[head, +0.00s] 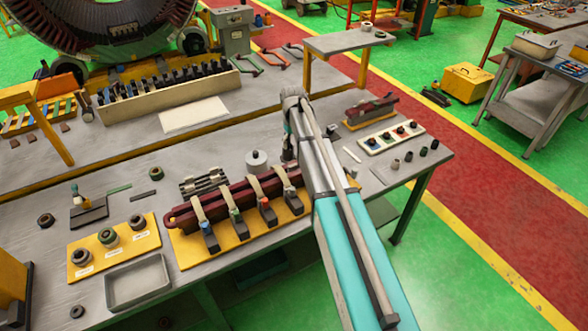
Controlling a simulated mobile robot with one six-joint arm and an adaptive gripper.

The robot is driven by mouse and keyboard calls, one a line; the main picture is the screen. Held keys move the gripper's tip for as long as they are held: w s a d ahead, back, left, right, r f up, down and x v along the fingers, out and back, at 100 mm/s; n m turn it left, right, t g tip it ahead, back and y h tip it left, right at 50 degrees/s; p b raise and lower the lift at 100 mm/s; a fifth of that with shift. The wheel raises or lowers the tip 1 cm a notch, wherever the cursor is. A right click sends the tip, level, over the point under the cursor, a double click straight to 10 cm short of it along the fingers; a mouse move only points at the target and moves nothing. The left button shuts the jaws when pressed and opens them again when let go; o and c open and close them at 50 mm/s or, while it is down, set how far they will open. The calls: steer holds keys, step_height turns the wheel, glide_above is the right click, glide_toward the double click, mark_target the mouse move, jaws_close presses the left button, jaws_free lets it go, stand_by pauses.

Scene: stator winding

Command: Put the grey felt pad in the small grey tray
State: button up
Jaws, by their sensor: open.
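The small grey tray (138,283) lies empty at the front left of the near workbench, with a low rim. A flat grey piece (379,175) at the right end of the bench, just right of my arm, may be the grey felt pad; it is too small to be sure. My gripper (289,154) is open and points down over the middle of the bench, behind the dark red coil. It is small and partly hidden by my arm, and its fingertips are not clear. I see nothing held in it. It is left of the flat grey piece and far right of the tray.
A dark red coil (232,200) sits in a yellow clamp fixture between gripper and tray. A yellow board (114,243) with several round parts stands behind the tray. A grey cylinder (257,161) is left of the gripper. Small parts lie at the right end.

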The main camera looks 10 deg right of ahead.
mark_target(293, 165)
steer(key=shift+f+b, duration=4.25)
steer(key=shift+f, duration=0.15)
steer(key=shift+w+f+b, duration=0.2)
steer(key=shift+f+b, duration=2.25)
steer(key=shift+b, duration=0.15)
steer(key=c, duration=0.6)
steer(key=shift+r, duration=0.25)
